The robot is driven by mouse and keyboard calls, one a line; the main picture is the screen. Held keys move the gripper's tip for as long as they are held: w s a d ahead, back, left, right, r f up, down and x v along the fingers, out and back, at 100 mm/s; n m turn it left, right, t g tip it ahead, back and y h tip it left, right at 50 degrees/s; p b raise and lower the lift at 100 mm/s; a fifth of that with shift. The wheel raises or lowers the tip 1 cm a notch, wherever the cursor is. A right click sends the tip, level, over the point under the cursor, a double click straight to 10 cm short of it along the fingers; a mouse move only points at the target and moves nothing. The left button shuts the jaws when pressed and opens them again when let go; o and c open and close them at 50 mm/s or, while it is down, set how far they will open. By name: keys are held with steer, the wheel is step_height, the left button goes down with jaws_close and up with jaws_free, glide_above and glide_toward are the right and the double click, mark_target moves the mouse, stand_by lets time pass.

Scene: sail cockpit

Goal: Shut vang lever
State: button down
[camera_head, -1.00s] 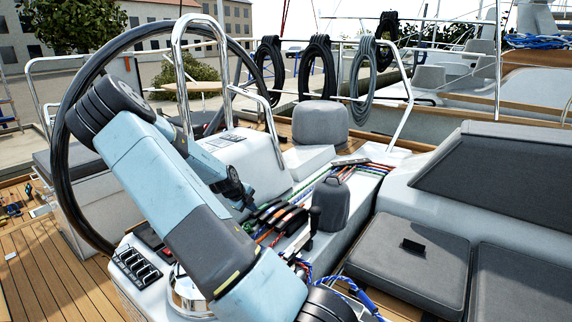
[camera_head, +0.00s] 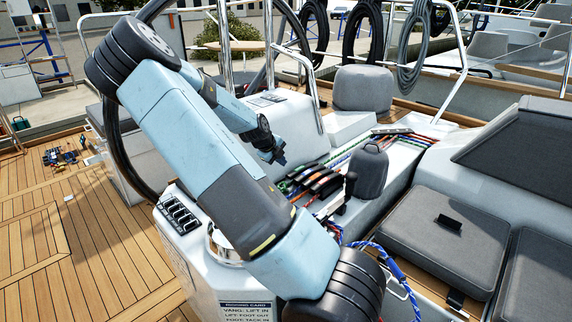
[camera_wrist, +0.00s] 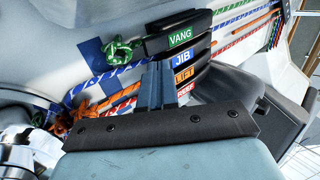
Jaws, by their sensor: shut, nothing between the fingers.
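The vang lever (camera_wrist: 180,37) is black with a green VANG label and shows at the top of a row of clutch levers in the wrist view. A green knotted rope (camera_wrist: 122,50) lies at its left. Whether the vang lever is raised or flat I cannot tell. My gripper (camera_wrist: 158,66) is shut and empty, its tips just below the vang lever in the picture, over the left part of the JIB lever (camera_wrist: 190,55). Contact cannot be made out. In the head view my gripper (camera_head: 274,156) hangs above and left of the clutch bank (camera_head: 314,180).
An orange-labelled LIFT lever (camera_wrist: 187,76) and a red-labelled one, partly hidden, sit beside JIB. A grey covered winch (camera_head: 371,172) and an upright black handle (camera_head: 349,190) stand right of the bank. The steering wheel (camera_head: 125,150) is behind my arm. Seat cushions (camera_head: 445,240) lie at the right.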

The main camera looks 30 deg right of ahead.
steer(key=w+v, duration=0.1)
steer(key=v, duration=0.6)
steer(key=shift+s+r, duration=0.3)
steer(key=shift+s, duration=0.15)
steer(key=shift+a, duration=0.15)
